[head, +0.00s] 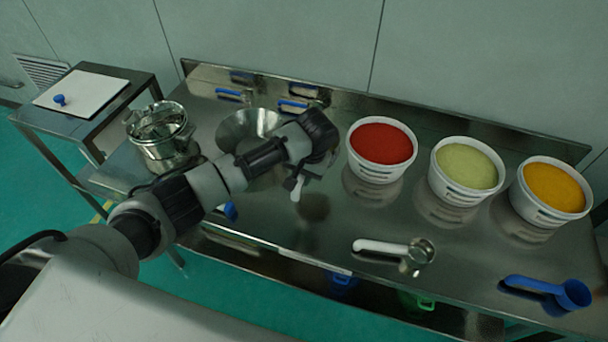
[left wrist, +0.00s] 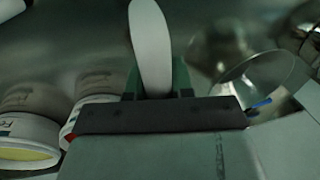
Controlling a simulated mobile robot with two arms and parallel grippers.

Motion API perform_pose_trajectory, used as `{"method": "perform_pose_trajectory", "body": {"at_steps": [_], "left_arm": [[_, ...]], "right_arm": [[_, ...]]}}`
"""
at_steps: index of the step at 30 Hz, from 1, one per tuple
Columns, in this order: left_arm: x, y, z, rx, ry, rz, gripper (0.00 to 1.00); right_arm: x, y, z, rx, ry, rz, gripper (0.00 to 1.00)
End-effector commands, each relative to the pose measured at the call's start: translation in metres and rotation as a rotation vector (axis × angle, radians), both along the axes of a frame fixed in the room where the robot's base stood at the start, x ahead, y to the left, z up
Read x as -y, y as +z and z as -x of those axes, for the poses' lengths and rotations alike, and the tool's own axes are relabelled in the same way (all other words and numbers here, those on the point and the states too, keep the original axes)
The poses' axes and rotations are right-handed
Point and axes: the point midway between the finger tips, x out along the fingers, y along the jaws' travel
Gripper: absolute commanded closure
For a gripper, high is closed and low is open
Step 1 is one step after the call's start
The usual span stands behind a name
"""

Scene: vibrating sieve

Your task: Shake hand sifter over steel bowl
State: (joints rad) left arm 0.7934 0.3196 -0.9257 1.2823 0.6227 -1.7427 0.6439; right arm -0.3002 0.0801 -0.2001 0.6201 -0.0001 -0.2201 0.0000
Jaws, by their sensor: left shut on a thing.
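My left gripper (head: 303,174) is just right of the steel bowl (head: 236,124) in the head view. It is shut on a white handle (head: 297,189), likely the hand sifter's, above the table. In the left wrist view, the white handle (left wrist: 151,38) stands between the green fingers of the gripper (left wrist: 157,85). The held thing's head is hidden. The steel bowl also shows in the wrist view (left wrist: 268,78), to the right of the gripper. In the head view, my left arm covers the bowl's front right part. My right gripper is out of view.
Tubs of red (head: 381,145), green (head: 466,167) and orange (head: 553,188) contents stand at the right. A steel pot (head: 165,146) stands left of the bowl. A white-handled steel scoop (head: 380,247) and a blue scoop (head: 548,290) lie along the table's front (head: 460,270).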

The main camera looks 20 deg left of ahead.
Motion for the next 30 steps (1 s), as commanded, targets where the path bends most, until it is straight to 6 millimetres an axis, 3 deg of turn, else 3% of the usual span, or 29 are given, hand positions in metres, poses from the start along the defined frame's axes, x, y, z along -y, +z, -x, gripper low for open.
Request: {"method": "perform_pose_trajectory", "body": {"at_steps": [30], "left_arm": [[-0.022, 0.001, -0.007, 0.001, 0.001, 0.0, 1.0]], "right_arm": [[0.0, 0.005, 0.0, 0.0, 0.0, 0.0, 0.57]]}}
